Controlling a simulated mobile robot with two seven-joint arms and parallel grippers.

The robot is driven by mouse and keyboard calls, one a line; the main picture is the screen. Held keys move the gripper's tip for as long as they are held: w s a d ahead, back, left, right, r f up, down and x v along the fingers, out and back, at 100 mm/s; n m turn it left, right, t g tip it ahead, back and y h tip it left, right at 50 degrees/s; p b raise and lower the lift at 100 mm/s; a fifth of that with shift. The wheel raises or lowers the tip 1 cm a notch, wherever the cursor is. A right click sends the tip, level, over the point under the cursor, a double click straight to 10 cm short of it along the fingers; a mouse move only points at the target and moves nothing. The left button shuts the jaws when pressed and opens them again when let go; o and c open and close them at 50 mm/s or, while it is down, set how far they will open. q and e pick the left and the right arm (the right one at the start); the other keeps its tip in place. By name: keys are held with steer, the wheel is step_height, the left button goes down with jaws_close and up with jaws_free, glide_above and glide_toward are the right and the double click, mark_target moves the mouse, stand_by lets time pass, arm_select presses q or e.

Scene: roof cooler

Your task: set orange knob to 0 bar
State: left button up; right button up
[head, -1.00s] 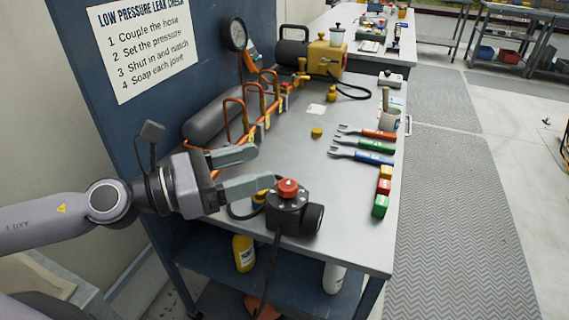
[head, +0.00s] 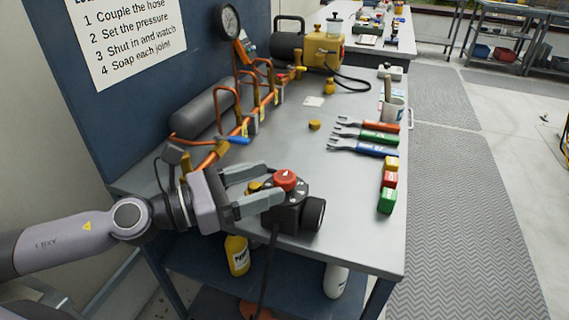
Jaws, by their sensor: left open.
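A black regulator box (head: 292,215) stands near the front edge of the grey bench, with a round black end facing right. On its top sits the orange-red knob (head: 285,179) with a pale mark on its upper face and small markings around it. My left gripper (head: 275,182) is open, just left of the knob. One finger lies behind on the far side, and the nearer finger crosses in front of the box's upper left. I cannot tell whether either finger touches the knob. The knob's exact setting is too small to read. My right gripper is not in view.
An orange pipe rig (head: 247,125) with hoops and valves runs along the back left, with a pressure gauge (head: 229,21) above. Wrenches (head: 365,138) and coloured blocks (head: 389,180) lie to the right. A cable hangs down the bench front.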

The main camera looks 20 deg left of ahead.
mark_target(275, 179)
arm_select(q)
steer(key=x, duration=0.1)
steer(key=p+x, duration=0.2)
steer(key=shift+r, duration=0.25)
steer(key=shift+w+d+f+p, duration=0.25)
steer(key=shift+w+d+p, duration=0.25)
steer(key=shift+w+d, duration=0.1)
steer(key=c, duration=0.9)
